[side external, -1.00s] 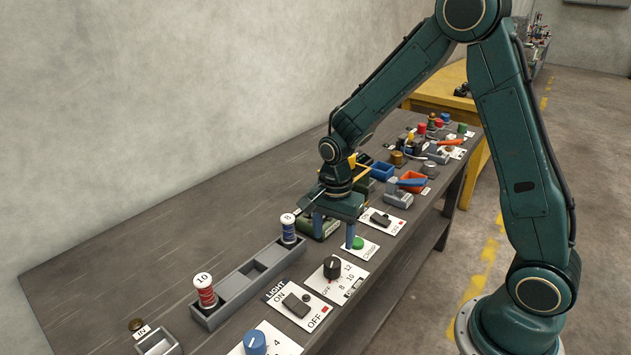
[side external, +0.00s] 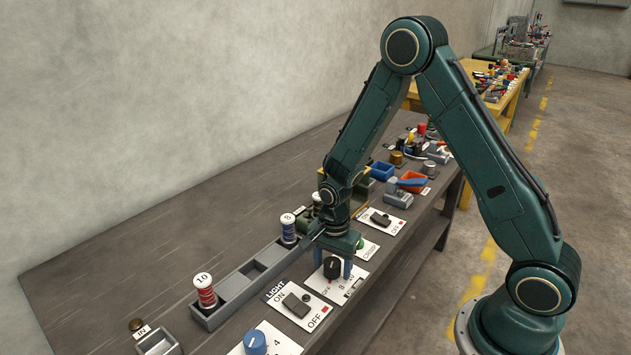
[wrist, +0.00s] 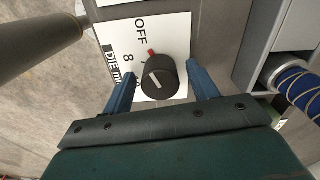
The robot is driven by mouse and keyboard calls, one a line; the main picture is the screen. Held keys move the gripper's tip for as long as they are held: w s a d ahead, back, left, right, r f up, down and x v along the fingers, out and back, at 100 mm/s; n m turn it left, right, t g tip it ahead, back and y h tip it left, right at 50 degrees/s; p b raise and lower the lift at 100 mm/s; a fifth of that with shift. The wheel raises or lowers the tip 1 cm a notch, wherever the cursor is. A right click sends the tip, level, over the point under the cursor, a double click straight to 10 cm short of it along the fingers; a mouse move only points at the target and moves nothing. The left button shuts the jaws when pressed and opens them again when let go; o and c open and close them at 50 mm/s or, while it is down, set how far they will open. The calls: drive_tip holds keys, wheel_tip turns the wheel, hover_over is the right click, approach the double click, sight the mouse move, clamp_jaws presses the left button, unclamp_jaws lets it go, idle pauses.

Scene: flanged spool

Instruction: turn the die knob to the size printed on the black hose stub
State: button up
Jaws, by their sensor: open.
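The die knob (wrist: 159,77) is a black round knob with a white pointer line, on a white plate (wrist: 172,30) marked "DIE mm", OFF and 8; other marks are partly hidden. In the side view the knob (side external: 333,268) sits directly below my gripper (side external: 333,262). My gripper (wrist: 161,78) is open, with one blue finger on each side of the knob and gaps between. The plate carries a small red mark (wrist: 152,53) beside the knob. I cannot make out the black hose stub or its printed size in these views.
A grey tray (side external: 236,284) holds a red-thread spool (side external: 206,291) marked 10 and a blue-thread spool (side external: 288,229) marked 8. The LIGHT switch (side external: 296,305) and a blue knob (side external: 255,342) lie nearer the camera. A green button (side external: 360,243) stands just beyond the die plate.

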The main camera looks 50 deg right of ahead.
drive_tip(key=c, duration=1)
